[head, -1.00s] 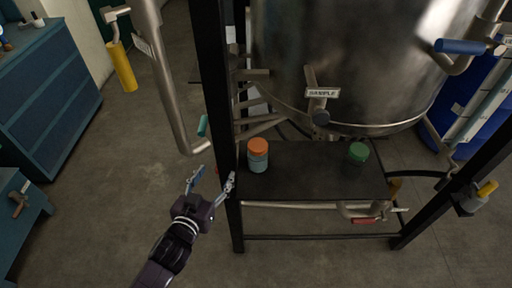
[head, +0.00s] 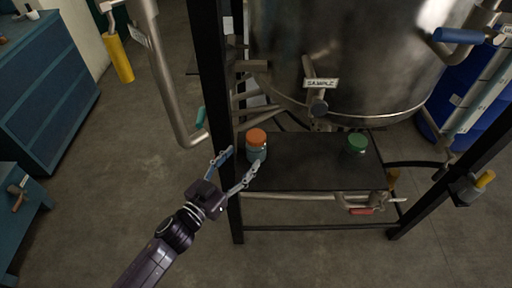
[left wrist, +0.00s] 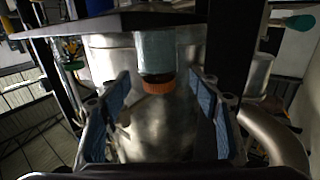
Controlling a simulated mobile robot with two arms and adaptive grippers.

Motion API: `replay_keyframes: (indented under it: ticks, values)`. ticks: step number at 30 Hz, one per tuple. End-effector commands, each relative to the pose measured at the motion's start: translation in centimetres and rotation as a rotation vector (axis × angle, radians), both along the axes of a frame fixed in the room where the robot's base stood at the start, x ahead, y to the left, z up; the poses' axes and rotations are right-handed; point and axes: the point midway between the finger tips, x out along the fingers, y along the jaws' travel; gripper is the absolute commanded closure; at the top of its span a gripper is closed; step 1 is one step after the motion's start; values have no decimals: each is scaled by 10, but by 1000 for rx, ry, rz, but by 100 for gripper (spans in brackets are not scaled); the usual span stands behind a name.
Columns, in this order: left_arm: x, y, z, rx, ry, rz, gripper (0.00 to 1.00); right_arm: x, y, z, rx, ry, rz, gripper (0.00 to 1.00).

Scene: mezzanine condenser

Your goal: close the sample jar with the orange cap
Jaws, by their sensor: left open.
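The sample jar (head: 257,153) is light blue-green and stands upright at the left end of a dark shelf (head: 300,176). The orange cap (head: 256,136) sits on top of it; I cannot tell how tightly it is on. My left gripper (head: 242,158) is open in front of the jar, its fingertips pointing at it. In the left wrist view, which looks upside down, the jar (left wrist: 155,52) and the cap (left wrist: 158,87) show between the open fingers (left wrist: 161,98), and nothing is gripped. My right gripper is not in view.
A green-capped jar (head: 356,144) stands further right on the shelf. A black upright post (head: 214,110) rises just left of the jar. The steel vessel (head: 350,60) with a valve labelled SAMPLE (head: 320,84) hangs over the shelf. A steel pipe (head: 170,90) bends down at left.

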Motion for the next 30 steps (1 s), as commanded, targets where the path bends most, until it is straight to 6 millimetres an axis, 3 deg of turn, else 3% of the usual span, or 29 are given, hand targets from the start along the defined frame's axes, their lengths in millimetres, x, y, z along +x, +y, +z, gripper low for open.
replay_keyframes:
  ticks: [7,17,30]
  values:
    - [20,-14,2,-1,-1,1,43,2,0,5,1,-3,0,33]
    - [22,-15,1,-1,1,1,43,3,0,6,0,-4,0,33]
    - [60,-44,0,-2,1,2,43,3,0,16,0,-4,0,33]
